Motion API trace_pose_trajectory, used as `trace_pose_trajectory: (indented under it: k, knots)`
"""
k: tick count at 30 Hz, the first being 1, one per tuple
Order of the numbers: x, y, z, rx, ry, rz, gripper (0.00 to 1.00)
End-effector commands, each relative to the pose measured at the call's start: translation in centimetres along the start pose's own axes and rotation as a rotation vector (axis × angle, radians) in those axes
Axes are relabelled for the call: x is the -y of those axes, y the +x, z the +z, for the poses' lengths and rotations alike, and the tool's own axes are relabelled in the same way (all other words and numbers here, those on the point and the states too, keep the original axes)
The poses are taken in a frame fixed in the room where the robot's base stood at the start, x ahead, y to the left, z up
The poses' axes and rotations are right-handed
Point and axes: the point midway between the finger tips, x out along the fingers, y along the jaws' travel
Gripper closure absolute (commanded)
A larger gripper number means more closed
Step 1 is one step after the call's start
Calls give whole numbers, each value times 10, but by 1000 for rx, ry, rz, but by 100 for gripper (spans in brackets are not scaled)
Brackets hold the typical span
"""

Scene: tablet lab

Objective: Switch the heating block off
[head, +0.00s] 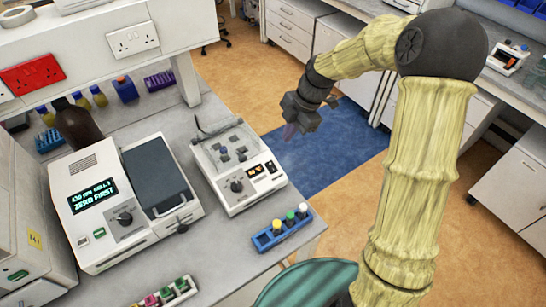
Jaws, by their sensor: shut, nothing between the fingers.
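The heating block is most likely the white unit (238,200) right of centre on the bench. Its top has a grey plate with dark fittings and a raised wire-like part. Its sloped front has a black knob (237,186), a small dark panel with amber marks (256,170) and a dark switch-like part (271,167) at the right. I cannot read the switch's position. My gripper (290,132) is shut and empty, pointing down, to the upper right of the unit and apart from it. Its fingertips are small and partly blurred against the blue mat.
A photometer-like instrument (100,228) reading "ZERO FIRST" stands to the left. A blue rack with capped vials (268,240) sits in front of the unit. Another rack with coloured caps (165,297) is at the bottom. A brown bottle (78,128) stands behind. The floor at right is clear.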

Motion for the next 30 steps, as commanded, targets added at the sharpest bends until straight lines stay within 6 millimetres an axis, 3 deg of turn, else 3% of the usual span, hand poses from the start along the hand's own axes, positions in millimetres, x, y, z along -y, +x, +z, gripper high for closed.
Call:
trace_pose_trajectory:
  k: [5,19,30]
  knots:
    - [0,17,-2,-3,-1,-5,100]
    - [1,96,-2,-2,0,-6,100]
    - [-11,130,9,0,1,-1,100]
